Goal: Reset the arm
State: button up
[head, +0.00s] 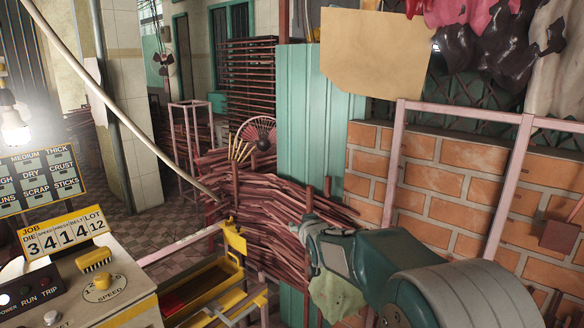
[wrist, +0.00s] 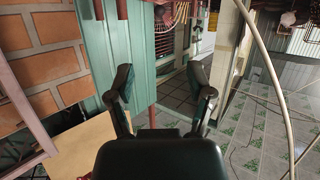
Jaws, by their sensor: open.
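My gripper (wrist: 160,76) shows in the wrist view with its two dark fingers spread apart. Nothing is between them. Beyond the fingers are a teal corrugated panel (wrist: 115,40) and a tiled floor. In the head view my teal and grey arm reaches in from the lower right, in front of the brick wall. Its far end is near the bundled sticks (head: 270,205); I cannot make out the fingers there.
A control box with a speed knob (head: 101,283) and a job counter sign (head: 62,234) stand at lower left. A yellow-edged tray (head: 205,285) is beside them. A brick wall (head: 440,185) with pink frames is at right. Dark and pink bags (head: 490,45) hang above.

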jog(key=s+d+r+m+g+h, duration=0.1)
jog(key=s+d+r, duration=0.15)
jog(key=s, duration=0.25)
jog(key=s+d+r+g+h, duration=0.1)
jog(key=s+d, duration=0.2)
jog(key=s, duration=0.2)
jog(key=s+d+f+g, duration=0.1)
jog(key=s+d+g, duration=0.1)
jog(key=s, duration=0.9)
jog(key=s+d+f+m+g, duration=0.1)
jog(key=s+d+f+g, duration=0.1)
jog(key=s, duration=0.9)
jog(key=s+d+f+g+h, duration=0.1)
jog(key=s+d+f+g, duration=0.1)
jog(key=s, duration=0.9)
jog(key=shift+d+m, duration=0.4)
jog(key=shift+d, duration=0.1)
